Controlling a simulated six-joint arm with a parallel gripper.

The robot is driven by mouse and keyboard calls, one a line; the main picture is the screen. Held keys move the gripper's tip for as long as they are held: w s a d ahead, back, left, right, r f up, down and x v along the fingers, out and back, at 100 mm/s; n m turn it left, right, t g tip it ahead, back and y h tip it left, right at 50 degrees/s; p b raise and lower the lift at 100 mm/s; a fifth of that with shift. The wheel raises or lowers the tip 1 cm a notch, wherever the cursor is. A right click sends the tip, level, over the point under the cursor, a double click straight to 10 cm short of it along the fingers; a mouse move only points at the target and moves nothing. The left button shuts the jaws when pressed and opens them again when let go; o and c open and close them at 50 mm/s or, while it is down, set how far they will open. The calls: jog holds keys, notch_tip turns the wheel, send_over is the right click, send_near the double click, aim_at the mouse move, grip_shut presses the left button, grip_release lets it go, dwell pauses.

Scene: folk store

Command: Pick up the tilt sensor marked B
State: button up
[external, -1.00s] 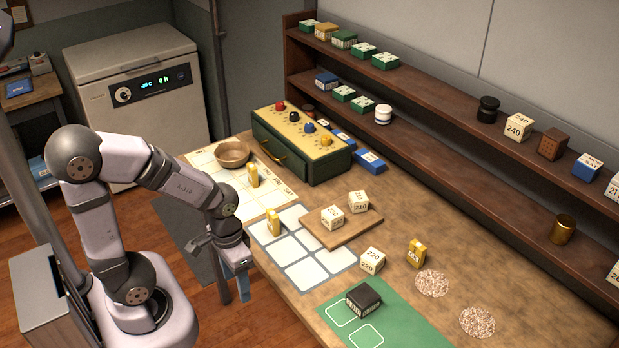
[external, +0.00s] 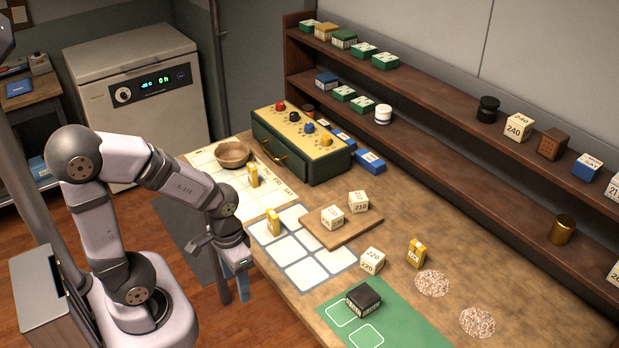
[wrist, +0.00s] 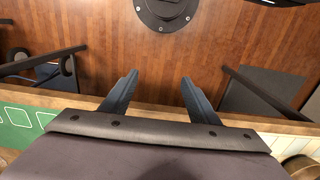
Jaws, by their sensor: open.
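Three small upright yellow blocks stand on the bench in the external view, and they may be the tilt sensors. One yellow block (external: 253,175) is on the calendar sheet, one (external: 273,222) is on the white-squared mat, and one (external: 416,253) is on bare wood at the right. The letters on them are too small to read, so I cannot tell which is B. My gripper (external: 238,280) hangs beside the bench's front edge, apart from all of them. In the wrist view my gripper (wrist: 159,92) has its two blue fingers spread, with only floor between them.
Cream cubes stand on a wooden board (external: 352,237) and a cream cube (external: 372,261) beside it. A black box (external: 363,299) sits on the green mat (external: 405,325). A wooden bowl (external: 232,154) and a yellow-green control box (external: 297,145) are farther back. Shelves line the wall.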

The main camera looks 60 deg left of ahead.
aim_at(269, 219)
jog(key=shift+o, duration=0.4)
